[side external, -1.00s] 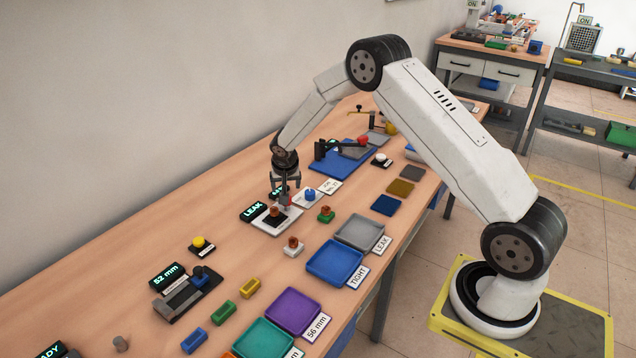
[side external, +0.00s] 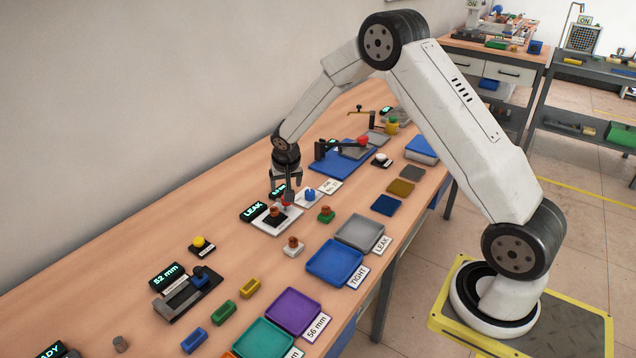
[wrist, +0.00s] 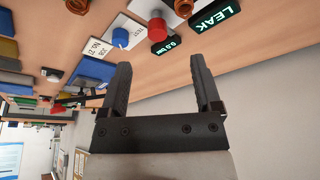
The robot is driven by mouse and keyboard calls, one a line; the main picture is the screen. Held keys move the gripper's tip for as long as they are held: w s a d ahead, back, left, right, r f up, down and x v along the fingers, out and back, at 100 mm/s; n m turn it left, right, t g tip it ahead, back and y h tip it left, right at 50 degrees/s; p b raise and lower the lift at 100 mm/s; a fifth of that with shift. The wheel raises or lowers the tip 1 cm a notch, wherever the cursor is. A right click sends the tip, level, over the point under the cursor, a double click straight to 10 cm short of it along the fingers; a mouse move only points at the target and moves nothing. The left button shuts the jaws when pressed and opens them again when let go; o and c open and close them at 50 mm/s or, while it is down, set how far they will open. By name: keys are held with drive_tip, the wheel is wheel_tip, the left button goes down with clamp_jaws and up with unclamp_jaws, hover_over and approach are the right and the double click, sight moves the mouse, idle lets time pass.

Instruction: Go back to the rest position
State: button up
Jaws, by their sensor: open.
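My gripper (side external: 287,185) hangs over the workbench, close above the red knob of the leak test station. It also shows in the wrist view (wrist: 165,72), with its two dark fingers apart and nothing between them. The red knob (wrist: 157,28) stands beyond the fingertips in the wrist view. The LEAK display (side external: 254,209) glows green beside the station (side external: 265,226), on which a brown-orange part (side external: 276,211) sits. A blue knob (side external: 309,194) is just to the right of the gripper.
The blue TIGHT tray (side external: 310,268) and grey LEAK tray (side external: 341,238) lie along the front edge. The air above the bench is otherwise open.

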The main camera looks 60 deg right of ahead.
drive_tip(key=s+a+r+n+y, duration=0.1)
drive_tip(key=s+a, duration=0.3)
drive_tip(key=s, duration=0.4)
drive_tip(key=s+a+r+n+y, duration=0.1)
drive_tip(key=s+a+r+n, duration=0.3)
drive_tip(key=s, duration=0.4)
drive_tip(key=s+a+r+n, duration=0.2)
drive_tip(key=s+a, duration=0.3)
drive_tip(key=s, duration=0.3)
drive_tip(key=shift+s+a+r+n+g+y, duration=0.2)
drive_tip(key=shift+s+n+g+y, duration=0.1)
drive_tip(key=shift+n+y, duration=0.15)
